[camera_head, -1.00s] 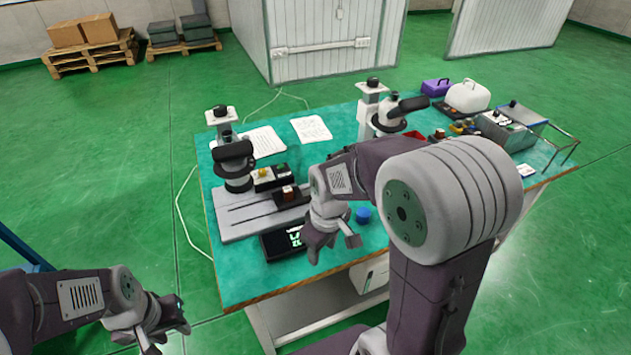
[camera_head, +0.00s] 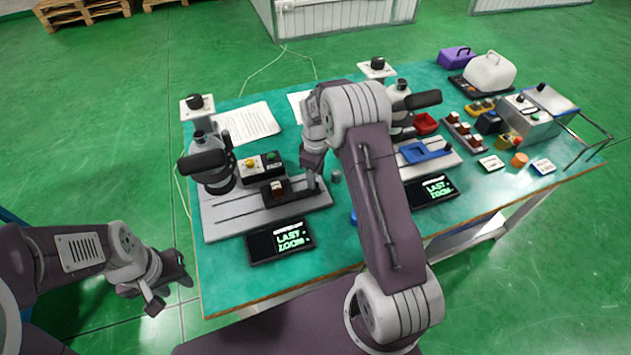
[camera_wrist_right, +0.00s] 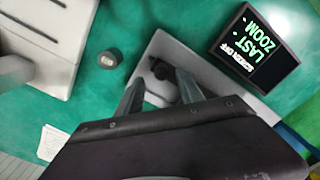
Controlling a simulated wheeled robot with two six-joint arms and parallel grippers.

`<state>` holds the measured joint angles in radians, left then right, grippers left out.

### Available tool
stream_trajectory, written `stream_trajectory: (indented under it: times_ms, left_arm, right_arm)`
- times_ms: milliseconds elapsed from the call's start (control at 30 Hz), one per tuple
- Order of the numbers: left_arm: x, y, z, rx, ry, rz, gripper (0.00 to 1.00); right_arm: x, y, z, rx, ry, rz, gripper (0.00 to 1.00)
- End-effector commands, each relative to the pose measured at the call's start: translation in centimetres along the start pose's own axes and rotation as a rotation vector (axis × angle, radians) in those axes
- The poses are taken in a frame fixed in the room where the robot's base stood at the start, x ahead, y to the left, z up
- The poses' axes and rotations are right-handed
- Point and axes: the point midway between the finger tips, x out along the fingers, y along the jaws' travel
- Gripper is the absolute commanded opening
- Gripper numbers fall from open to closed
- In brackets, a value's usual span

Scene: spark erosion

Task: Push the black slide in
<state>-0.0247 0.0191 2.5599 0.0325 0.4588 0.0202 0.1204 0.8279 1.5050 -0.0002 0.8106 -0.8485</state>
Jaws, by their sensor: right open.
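My right gripper (camera_head: 312,182) is low at the slide's right end. In the right wrist view its two fingers (camera_wrist_right: 160,90) are apart, with a dark knob-like end of the slide (camera_wrist_right: 160,68) seen between and beyond them. Whether they touch it I cannot tell; the rest of the slide is hidden there. My left gripper (camera_head: 170,288) hangs off the table's left front side, fingers apart and empty.
A black display (camera_head: 280,241) reading "LAST ZOOM" lies in front of the base. A small grey cylinder (camera_head: 336,176) stands to the right of my right gripper. A second microscope (camera_head: 402,103) with a blue slide (camera_head: 425,151) stands further right. Papers (camera_head: 247,122) lie behind.

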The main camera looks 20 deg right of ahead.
Motion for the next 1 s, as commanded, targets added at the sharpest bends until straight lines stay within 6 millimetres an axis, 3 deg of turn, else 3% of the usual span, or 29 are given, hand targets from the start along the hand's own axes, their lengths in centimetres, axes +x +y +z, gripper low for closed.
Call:
stream_trajectory:
  times_ms: [200,533,700,1000]
  left_arm:
    - [-0.2,0.0,0.0,0.000,0.000,0.000,0.36]
    - [-0.2,0.0,0.0,0.000,0.000,0.000,0.36]
    - [-0.2,0.0,0.0,0.000,0.000,0.000,0.36]
    - [-0.2,0.0,0.0,0.000,0.000,0.000,0.36]
  right_arm:
    - [3.3,0.0,0.0,0.000,-0.001,-0.001,0.44]
    - [4.0,0.0,-0.1,0.000,0.002,0.002,0.44]
    - [3.9,0.0,-0.1,0.000,0.002,0.002,0.00]
    - [3.9,0.1,-0.1,0.000,0.002,0.003,0.00]
